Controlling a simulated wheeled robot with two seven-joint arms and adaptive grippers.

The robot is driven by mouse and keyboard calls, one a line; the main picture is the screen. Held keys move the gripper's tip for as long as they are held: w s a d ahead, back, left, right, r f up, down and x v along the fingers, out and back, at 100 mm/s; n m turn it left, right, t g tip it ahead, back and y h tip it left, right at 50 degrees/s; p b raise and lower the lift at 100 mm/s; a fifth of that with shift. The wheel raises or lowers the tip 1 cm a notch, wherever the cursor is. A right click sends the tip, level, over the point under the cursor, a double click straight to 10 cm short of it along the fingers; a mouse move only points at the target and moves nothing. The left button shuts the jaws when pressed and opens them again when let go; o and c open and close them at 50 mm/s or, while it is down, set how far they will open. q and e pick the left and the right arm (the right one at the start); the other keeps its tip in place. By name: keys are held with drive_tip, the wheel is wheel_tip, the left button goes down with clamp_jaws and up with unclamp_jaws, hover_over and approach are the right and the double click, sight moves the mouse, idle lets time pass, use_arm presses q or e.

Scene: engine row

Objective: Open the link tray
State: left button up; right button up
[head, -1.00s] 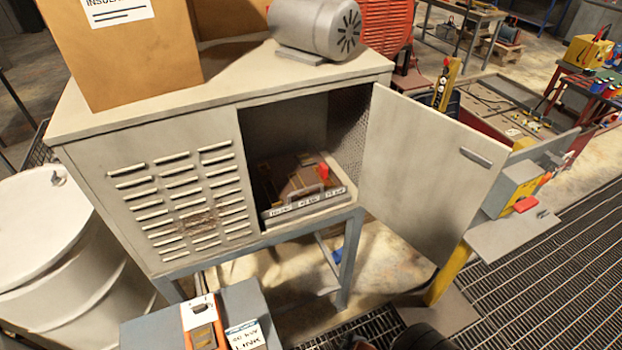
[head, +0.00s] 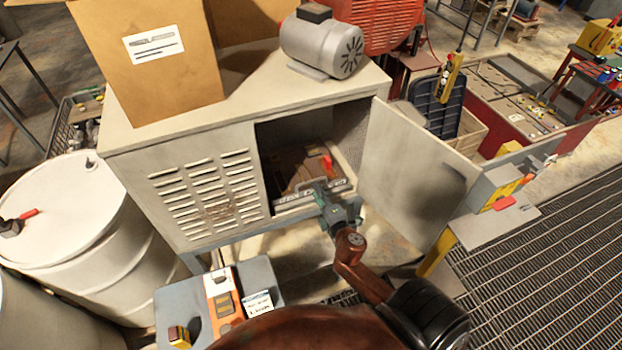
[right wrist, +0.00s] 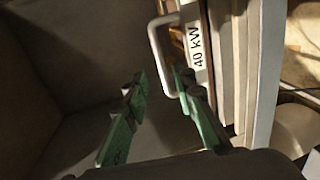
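The link tray (head: 291,203) sits low in the open cabinet, with a labelled front strip and a metal handle. The handle (right wrist: 154,48) shows in the right wrist view as a pale loop beside a "40 kW" label. My right gripper (head: 324,192) is at the tray front in the head view and partly hides it. In the right wrist view its green fingers (right wrist: 161,76) are apart, with the handle's end in the gap between their tips. I cannot tell whether they touch it. My left gripper is not in view.
The cabinet door (head: 415,175) stands open to the right of my right arm. The louvred panel (head: 205,190) is left of the opening. A grey box with an orange device (head: 222,295) stands in front below. A white drum (head: 70,215) is at left.

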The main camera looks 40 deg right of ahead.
sight(311, 181)
drive_tip(key=p+x, duration=0.1)
drive_tip(key=x, duration=0.6)
drive_tip(key=shift+f, duration=0.1)
clamp_jaws()
idle(0.6)
